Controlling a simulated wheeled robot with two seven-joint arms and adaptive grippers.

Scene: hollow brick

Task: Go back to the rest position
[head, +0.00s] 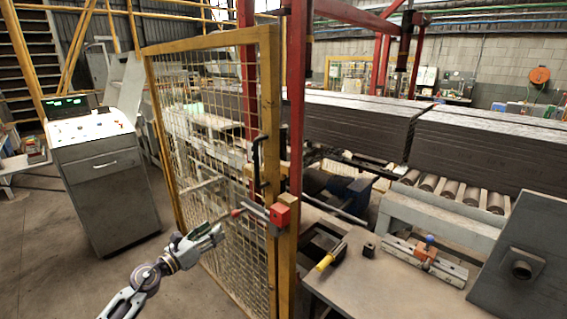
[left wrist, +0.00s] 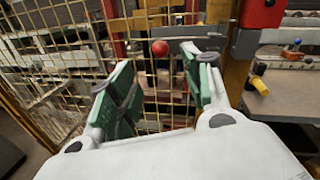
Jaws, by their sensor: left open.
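My left gripper (head: 217,230) is in front of the yellow mesh gate (head: 271,90), reaching up from the lower left of the head view. In the left wrist view its two green-padded fingers (left wrist: 158,62) are spread apart with nothing held. A red ball knob (head: 236,213) sits on the gate's latch bar just beyond the fingertips. In the left wrist view the knob (left wrist: 160,47) shows in the gap between the fingers, apparently ahead of them. A red latch box (head: 280,214) is on the post to the right. My right gripper is not in view.
A grey control console (head: 105,180) stands at the left. A metal table (head: 375,290) at the lower right bears a yellow-handled tool (head: 326,262). Dark stacked slabs (head: 350,130) lie behind the gate. Bare floor (head: 60,270) is open at the lower left.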

